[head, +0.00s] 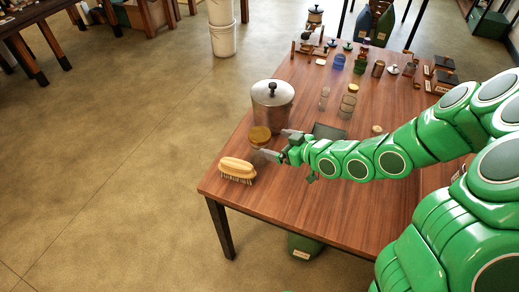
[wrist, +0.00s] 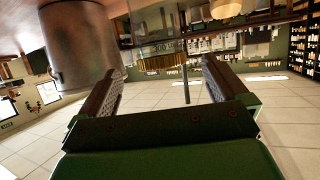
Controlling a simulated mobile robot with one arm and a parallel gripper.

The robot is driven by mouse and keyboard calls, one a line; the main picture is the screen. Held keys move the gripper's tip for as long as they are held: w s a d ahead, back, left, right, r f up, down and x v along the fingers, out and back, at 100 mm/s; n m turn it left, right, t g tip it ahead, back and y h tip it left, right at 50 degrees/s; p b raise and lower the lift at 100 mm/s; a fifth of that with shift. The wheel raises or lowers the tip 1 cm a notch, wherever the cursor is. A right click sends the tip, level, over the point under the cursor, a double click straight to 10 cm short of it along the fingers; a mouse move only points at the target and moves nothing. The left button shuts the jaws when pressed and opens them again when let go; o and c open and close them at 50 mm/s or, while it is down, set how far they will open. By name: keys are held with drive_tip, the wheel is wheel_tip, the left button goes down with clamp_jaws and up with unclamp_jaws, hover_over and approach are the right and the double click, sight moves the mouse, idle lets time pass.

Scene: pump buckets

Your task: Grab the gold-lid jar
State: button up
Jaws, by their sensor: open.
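The gold-lid jar (head: 260,136) stands on the wooden table, close in front of the metal pot. Its round gold lid shows clearly in the head view, and its glass body is mostly hidden below it. In the wrist view, which looks upside down, the gold lid (wrist: 163,61) and clear body appear between the two fingers, farther out. My gripper (head: 277,143) is open and empty, level and low over the table. Its fingertips point left toward the jar, right beside it in the head view. I cannot tell whether they touch it.
A lidded metal pot (head: 272,100) stands just behind the jar and looms beside one finger in the wrist view (wrist: 80,45). A wooden brush (head: 238,170) lies in front, near the table corner. Glass jars (head: 348,104) and several small items stand farther back.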

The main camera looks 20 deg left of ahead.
sight(268, 139)
drive_tip(key=shift+x, duration=1.25)
drive_tip(key=shift+r+x, duration=0.2)
drive_tip(key=shift+x, duration=0.6)
drive_tip(key=shift+r+x, duration=0.15)
drive_tip(key=shift+x, duration=1.75)
drive_tip(key=shift+r, duration=0.1)
drive_tip(key=c, duration=1.5)
